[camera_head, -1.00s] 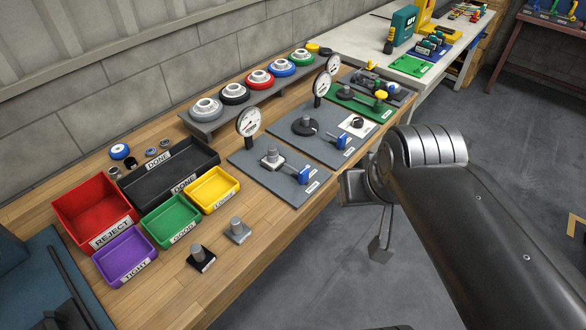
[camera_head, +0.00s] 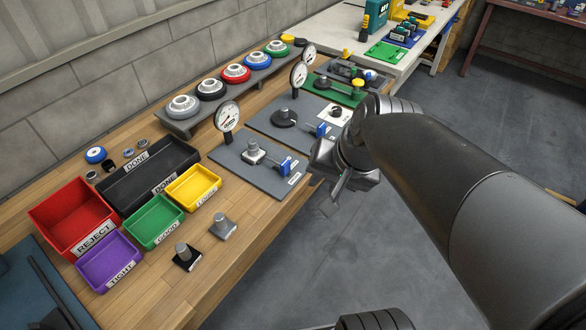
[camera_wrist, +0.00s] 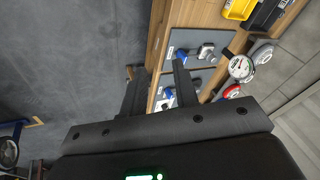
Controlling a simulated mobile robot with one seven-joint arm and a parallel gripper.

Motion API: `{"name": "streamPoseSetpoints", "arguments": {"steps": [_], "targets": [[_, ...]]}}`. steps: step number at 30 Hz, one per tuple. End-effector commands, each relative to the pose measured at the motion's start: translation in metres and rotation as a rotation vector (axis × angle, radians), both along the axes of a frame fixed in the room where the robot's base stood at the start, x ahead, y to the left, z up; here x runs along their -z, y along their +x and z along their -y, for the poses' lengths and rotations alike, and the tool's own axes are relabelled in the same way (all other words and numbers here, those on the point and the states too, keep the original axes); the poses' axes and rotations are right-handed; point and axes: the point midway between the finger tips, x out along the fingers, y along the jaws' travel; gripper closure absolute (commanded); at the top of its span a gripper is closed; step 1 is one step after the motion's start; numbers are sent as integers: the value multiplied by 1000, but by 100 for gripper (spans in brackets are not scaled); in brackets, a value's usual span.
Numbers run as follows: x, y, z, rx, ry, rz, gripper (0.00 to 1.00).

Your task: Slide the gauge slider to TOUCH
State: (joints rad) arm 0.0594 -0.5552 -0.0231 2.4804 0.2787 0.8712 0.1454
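A grey plate (camera_head: 240,172) carries a dial gauge (camera_head: 228,116), a grey post (camera_head: 253,152) and a blue slider block (camera_head: 286,165) at its right end, with a small label too small to read. A second plate (camera_head: 268,120) behind it has another gauge (camera_head: 298,75) and a blue slider (camera_head: 322,130). The nearer blue slider also shows in the wrist view (camera_wrist: 181,54). My gripper (camera_head: 336,190) is beyond the bench's front edge, to the right of the near plate, touching nothing. In the wrist view its fingers (camera_wrist: 158,78) are apart and empty.
Red (camera_head: 72,215), purple (camera_head: 108,262), green (camera_head: 154,221), yellow (camera_head: 193,187) and black bins (camera_head: 150,172) stand on the bench left of the plates. Two posts on small bases (camera_head: 222,227) stand near the front edge. A rack of coloured rings (camera_head: 235,80) lies behind.

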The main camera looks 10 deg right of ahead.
Motion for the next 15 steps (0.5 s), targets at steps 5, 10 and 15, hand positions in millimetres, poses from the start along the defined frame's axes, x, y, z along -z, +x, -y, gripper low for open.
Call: {"name": "streamPoseSetpoints", "arguments": {"steps": [5, 10, 15], "targets": [[29, 34, -7, 291, 270, -146, 87], [55, 69, -5, 598, 507, -276, 100], [87, 105, 8, 931, 726, -400, 100]]}}
